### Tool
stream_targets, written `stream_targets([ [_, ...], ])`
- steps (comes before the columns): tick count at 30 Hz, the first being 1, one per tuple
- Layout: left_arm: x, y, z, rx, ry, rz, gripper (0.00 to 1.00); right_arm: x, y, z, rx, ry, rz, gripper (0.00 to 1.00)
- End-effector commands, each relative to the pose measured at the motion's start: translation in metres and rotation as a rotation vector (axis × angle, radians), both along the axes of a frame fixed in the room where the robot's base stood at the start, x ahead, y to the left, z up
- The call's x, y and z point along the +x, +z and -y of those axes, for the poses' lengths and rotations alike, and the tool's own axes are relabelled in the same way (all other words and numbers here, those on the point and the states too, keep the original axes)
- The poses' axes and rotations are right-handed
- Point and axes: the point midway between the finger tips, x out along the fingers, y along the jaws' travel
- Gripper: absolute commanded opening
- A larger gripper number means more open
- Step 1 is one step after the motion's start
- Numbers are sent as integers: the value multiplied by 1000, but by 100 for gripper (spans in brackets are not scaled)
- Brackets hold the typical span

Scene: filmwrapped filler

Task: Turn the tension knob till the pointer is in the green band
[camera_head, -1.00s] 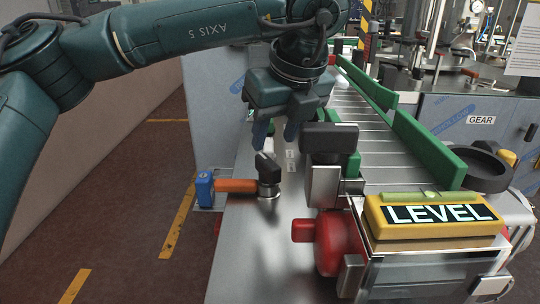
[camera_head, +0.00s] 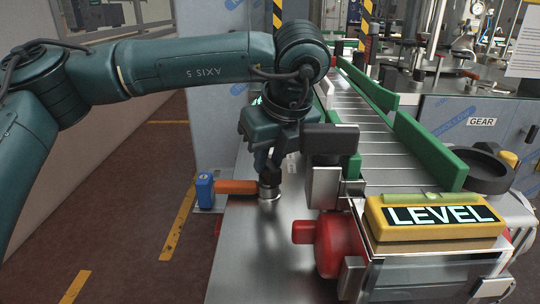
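A small black knob (camera_head: 268,178) sits on a round metal base on the steel deck, left of the conveyor; I take it for the tension knob. My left gripper (camera_head: 267,164) points down at the knob, with its dark fingers around or against the knob's top. The fingers hide most of the knob, and I cannot tell whether they are closed on it. I cannot make out a pointer or a green band. My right gripper is not in view.
An orange handle (camera_head: 236,187) with a blue end block (camera_head: 205,190) lies just left of the knob. A dark block (camera_head: 331,139) on a metal bracket and a red button housing (camera_head: 330,243) stand to the right. A yellow LEVEL box (camera_head: 434,215) is at front right.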

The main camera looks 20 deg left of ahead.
Motion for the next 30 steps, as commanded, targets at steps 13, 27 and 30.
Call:
stream_targets([
  [13, 0, 0, 0, 0, -7, 0, 0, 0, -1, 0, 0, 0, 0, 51],
  [27, -1, -5, -2, -2, -253, 1, 0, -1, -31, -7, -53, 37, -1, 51],
  [30, -2, -5, -2, -2, -347, 0, 0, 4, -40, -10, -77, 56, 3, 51],
])
